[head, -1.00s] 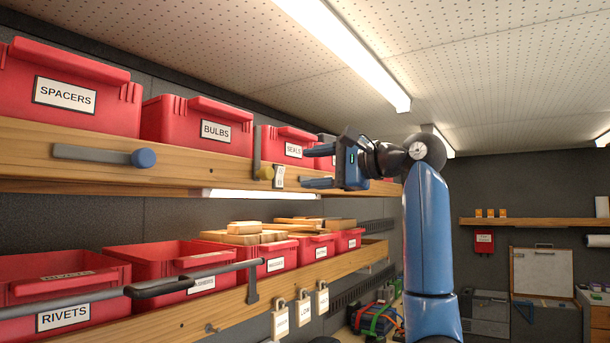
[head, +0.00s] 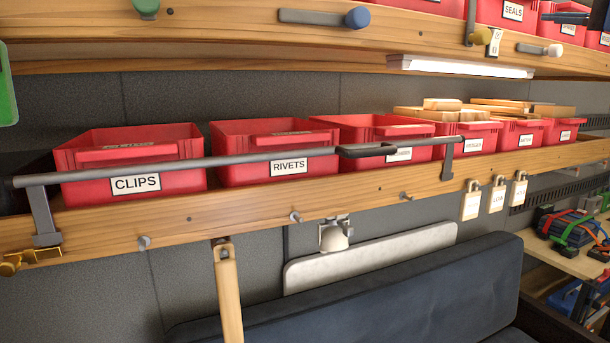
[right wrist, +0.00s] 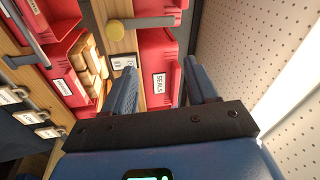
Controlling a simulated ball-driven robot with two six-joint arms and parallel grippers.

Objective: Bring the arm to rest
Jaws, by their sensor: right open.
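My right gripper (right wrist: 160,68) is open in the right wrist view, its two blue fingers apart with nothing between them. The red SEALS bin (right wrist: 165,83) shows beyond and between the fingers. My left gripper is in neither view.
The upper shelf (head: 220,50) carries a blue-ended peg (head: 357,17), a yellow one (head: 480,36) and a white one (head: 555,50). Below, a grey rail (head: 230,161) runs before the red CLIPS (head: 185,150) and RIVETS bins. Padlocks (head: 497,195) hang at right. A dark backrest (head: 400,285) stands below.

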